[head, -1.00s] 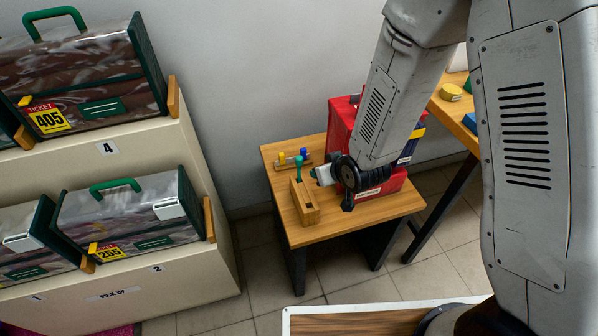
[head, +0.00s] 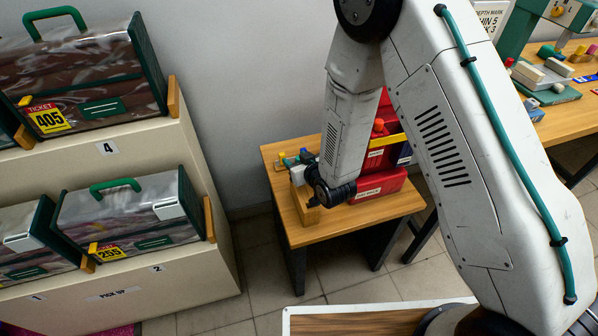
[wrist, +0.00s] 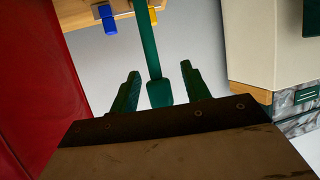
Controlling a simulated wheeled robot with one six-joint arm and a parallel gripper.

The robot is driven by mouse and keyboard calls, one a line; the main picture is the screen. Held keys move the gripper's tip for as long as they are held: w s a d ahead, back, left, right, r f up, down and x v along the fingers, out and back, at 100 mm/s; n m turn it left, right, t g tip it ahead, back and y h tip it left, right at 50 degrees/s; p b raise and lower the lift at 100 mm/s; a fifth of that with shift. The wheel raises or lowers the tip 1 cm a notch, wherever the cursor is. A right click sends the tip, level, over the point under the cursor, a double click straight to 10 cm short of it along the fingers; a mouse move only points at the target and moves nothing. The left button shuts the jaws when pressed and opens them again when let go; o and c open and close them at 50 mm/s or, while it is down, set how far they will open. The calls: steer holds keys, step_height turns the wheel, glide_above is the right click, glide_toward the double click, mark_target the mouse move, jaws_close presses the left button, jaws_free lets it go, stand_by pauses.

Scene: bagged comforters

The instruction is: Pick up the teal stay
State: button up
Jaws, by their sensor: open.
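The teal stay (wrist: 149,45) shows in the wrist view as a long upright bar with a wider squared end, lying between the two green fingers. My gripper (wrist: 160,70) is open around it, with gaps visible on both sides. In the head view my gripper (head: 297,172) is over the small wooden table, and my arm largely hides the stay. The wooden block (head: 309,214), where the stay stood earlier, is partly covered by my wrist.
A red case (head: 385,183) stands close to the right of my wrist; its red side (wrist: 30,75) fills the wrist view's left. Blue (wrist: 109,22) and yellow (wrist: 142,17) pegs sit behind the block. A cream shelf (head: 190,185) with bagged comforters is left.

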steer(key=shift+w+a+f, duration=0.1)
steer(key=shift+w+f, duration=0.05)
steer(key=shift+w, duration=0.05)
jaws_close()
